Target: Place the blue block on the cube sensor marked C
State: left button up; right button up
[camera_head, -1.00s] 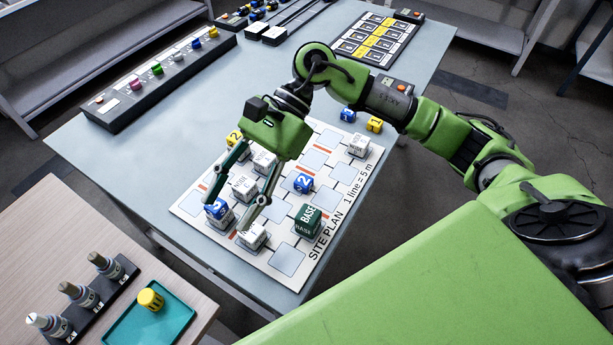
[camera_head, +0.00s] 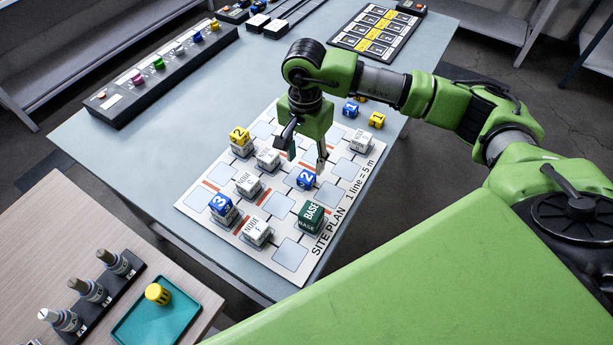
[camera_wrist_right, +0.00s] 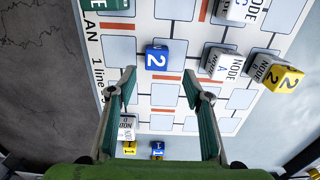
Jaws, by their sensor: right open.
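A blue block marked 2 (camera_head: 306,180) lies on the white site plan (camera_head: 289,253); it also shows in the right wrist view (camera_wrist_right: 156,58). My right gripper (camera_head: 307,160) is open and empty above it; in the wrist view the block appears just beyond and between the fingertips (camera_wrist_right: 159,73). The white cube sensor marked C (camera_head: 248,184) stands left of it with a bare top; its edge shows at the top of the wrist view (camera_wrist_right: 240,9). Another blue block, marked 3 (camera_head: 220,203), sits on a white cube. My left gripper is out of view.
A yellow block marked 2 (camera_head: 239,135) sits on a cube near Node A (camera_head: 268,158). The green BASE cube (camera_head: 311,214) stands close in front of the blue 2. A blue block (camera_head: 351,109) and a yellow block (camera_head: 376,120) lie beyond the plan.

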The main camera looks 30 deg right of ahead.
aim_at(307, 175)
jog(key=shift+s+f+p, duration=0.2)
jog(key=shift+f+p, duration=0.2)
jog(key=shift+f, duration=0.2)
jog(key=f, duration=0.1)
jog(key=f+p, duration=0.1)
jog(key=f, duration=0.1)
jog(key=shift+s+f, duration=0.2)
jog(key=shift+f, duration=0.5)
jog(key=c, duration=1.1)
jog(key=shift+w+r, duration=0.1)
jog(key=shift+r, duration=0.05)
jog(key=shift+c, duration=0.2)
